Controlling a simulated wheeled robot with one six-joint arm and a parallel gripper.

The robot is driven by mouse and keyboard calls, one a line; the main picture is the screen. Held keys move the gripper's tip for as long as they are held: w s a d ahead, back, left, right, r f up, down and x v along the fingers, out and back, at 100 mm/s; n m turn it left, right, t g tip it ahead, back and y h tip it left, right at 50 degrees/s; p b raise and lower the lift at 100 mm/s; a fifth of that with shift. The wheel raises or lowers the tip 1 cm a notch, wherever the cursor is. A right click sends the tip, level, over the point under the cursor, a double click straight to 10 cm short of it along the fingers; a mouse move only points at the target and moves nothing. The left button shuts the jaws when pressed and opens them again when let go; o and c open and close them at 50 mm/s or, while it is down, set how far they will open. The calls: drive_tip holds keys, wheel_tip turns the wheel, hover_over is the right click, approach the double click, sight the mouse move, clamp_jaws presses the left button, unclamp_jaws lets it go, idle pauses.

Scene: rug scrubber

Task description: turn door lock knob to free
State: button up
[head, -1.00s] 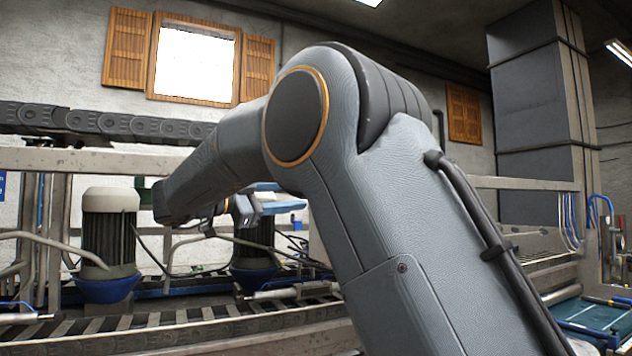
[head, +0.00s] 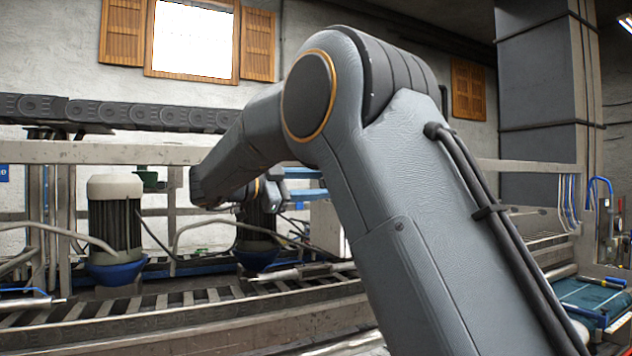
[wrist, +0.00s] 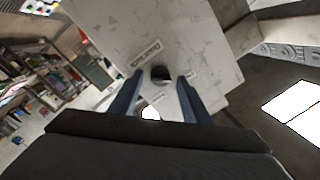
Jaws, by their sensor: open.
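The lock knob (wrist: 160,74) is a small dark round knob on a pale, scuffed panel (wrist: 115,28) in the wrist view. Small labels sit on the panel near it, one above left and one to the right. My gripper (wrist: 160,80) is open, with its two blue fingers on either side of the knob's place in the picture. I cannot tell how far the fingertips are from the knob or whether they touch it. The knob's pointing direction is too small to read. In the head view my arm hides the panel and the knob.
In the head view, a machine frame with motors (head: 115,228) and a roller bed (head: 190,308) runs behind my arm. A grey pillar (head: 540,110) stands at the right. In the wrist view, cluttered shelves (wrist: 40,70) are at the left.

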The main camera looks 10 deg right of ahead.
drive_tip(key=c, duration=1)
drive_tip(key=shift+f, duration=0.1)
drive_tip(key=shift+f+m+b, duration=0.15)
drive_tip(key=shift+m+b, duration=0.15)
drive_tip(key=shift+b, duration=0.65)
drive_tip(key=m+b, duration=0.6)
drive_tip(key=b, duration=0.3)
drive_tip(key=m+g+h+b, duration=0.1)
drive_tip(key=m+b, duration=0.5)
drive_tip(key=b, duration=0.4)
drive_tip(key=m+b, duration=0.6)
drive_tip(key=b, duration=0.3)
drive_tip(key=shift+w+a+f+g+h, duration=0.1)
drive_tip(key=shift+w+f+g+h, duration=0.2)
drive_tip(key=shift+f, duration=0.1)
drive_tip(key=shift+s+r+m, duration=0.1)
drive_tip(key=shift+r+m, duration=0.05)
drive_tip(key=shift+m, duration=0.15)
